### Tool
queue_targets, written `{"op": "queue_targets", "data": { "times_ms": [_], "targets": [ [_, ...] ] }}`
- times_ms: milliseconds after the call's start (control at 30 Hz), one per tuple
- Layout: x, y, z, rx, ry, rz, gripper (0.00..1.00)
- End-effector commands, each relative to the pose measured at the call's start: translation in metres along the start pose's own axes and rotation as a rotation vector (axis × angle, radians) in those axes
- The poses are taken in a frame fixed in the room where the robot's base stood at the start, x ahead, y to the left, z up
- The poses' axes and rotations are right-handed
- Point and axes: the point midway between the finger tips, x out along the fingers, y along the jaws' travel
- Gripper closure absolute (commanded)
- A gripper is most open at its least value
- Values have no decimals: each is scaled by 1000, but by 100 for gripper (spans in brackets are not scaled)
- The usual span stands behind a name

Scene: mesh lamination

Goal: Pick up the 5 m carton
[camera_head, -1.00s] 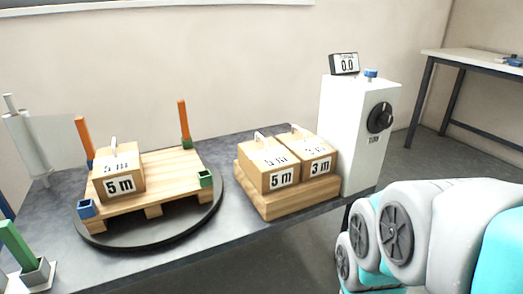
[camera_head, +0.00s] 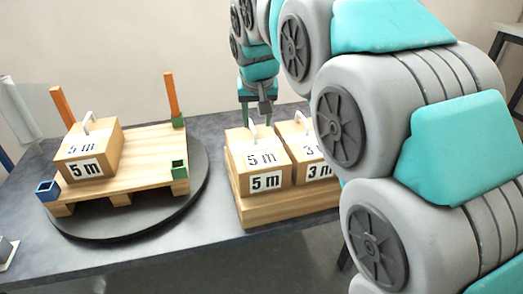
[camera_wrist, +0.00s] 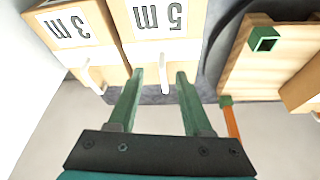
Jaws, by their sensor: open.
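A brown 5 m carton (camera_head: 258,160) with a white top handle sits on a wooden board at the table's middle. Another 5 m carton (camera_head: 88,152) sits on the pallet at the left. My gripper (camera_head: 260,122) points down above the middle 5 m carton, at its rear. In the wrist view, this 5 m carton (camera_wrist: 150,48) is ahead of the open fingers (camera_wrist: 158,74). Its white handle (camera_wrist: 164,74) appears between the two fingertips, with space on both sides. Nothing is gripped. I cannot tell how far the fingertips are above the handle.
A 3 m carton (camera_head: 302,158) stands close on the right of the middle 5 m carton, on the same wooden board (camera_head: 285,206). The pallet (camera_head: 150,150) has coloured corner posts and rests on a dark turntable (camera_head: 185,205). My arm covers the right side.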

Motion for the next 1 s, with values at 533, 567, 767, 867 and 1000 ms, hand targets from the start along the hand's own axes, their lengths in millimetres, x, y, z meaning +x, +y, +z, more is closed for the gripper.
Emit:
{"op": "queue_targets", "data": {
  "times_ms": [533, 567, 767, 867, 1000],
  "targets": [
    [47, -5, -7, 0, 3, -1, 50],
    [52, -5, -8, 0, 3, -1, 50],
    [76, -5, -8, -1, 2, 0, 50],
    [78, -5, -8, 0, 5, -1, 50],
    [77, -5, -8, 0, 5, -1, 54]
  ]
}}
